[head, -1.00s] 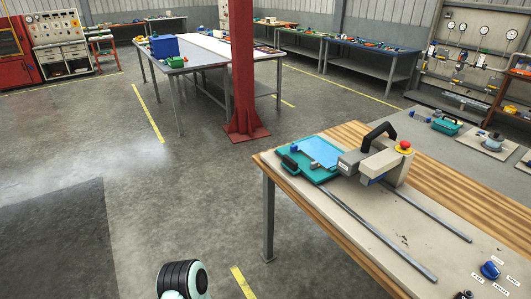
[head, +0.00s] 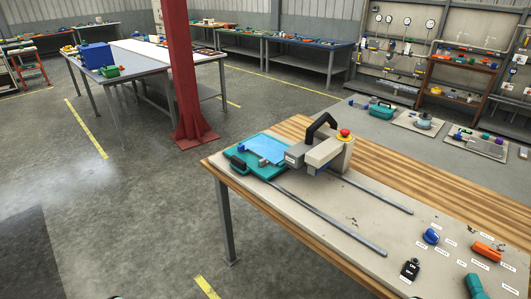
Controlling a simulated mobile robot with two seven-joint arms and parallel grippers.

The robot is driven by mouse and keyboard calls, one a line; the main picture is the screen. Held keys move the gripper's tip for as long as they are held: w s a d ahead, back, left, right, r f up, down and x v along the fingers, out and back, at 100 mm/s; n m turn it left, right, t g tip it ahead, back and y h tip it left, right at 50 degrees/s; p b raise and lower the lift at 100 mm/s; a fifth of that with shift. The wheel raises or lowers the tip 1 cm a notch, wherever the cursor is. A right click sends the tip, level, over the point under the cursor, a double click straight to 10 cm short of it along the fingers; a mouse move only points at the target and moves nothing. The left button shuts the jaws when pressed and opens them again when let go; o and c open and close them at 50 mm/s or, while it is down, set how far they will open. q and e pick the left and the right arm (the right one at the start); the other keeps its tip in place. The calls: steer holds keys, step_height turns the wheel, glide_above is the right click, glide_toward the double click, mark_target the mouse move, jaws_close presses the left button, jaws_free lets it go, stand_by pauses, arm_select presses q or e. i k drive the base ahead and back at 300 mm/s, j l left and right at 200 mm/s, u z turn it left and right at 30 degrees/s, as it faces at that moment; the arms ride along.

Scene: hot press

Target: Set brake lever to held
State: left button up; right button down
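No part can be named as the brake lever for certain, since the small white labels are too small to read. Candidate controls sit on the near right of the workbench (head: 318,222): a blue knob (head: 431,236) with labels around it, an orange piece (head: 487,251) with labels around it, a small black control (head: 410,269) with a tag at its foot, and a teal piece (head: 475,287) near the bottom edge.
A teal tray (head: 243,173) with a light blue plate lies beside the press. Two metal rails (head: 335,226) run along the bench. A red column (head: 180,70) stands behind. A grey table (head: 385,129) with several parts adjoins at the back. Floor left of the bench is clear.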

mark_target(486, 251)
steer(key=z, duration=1.85)
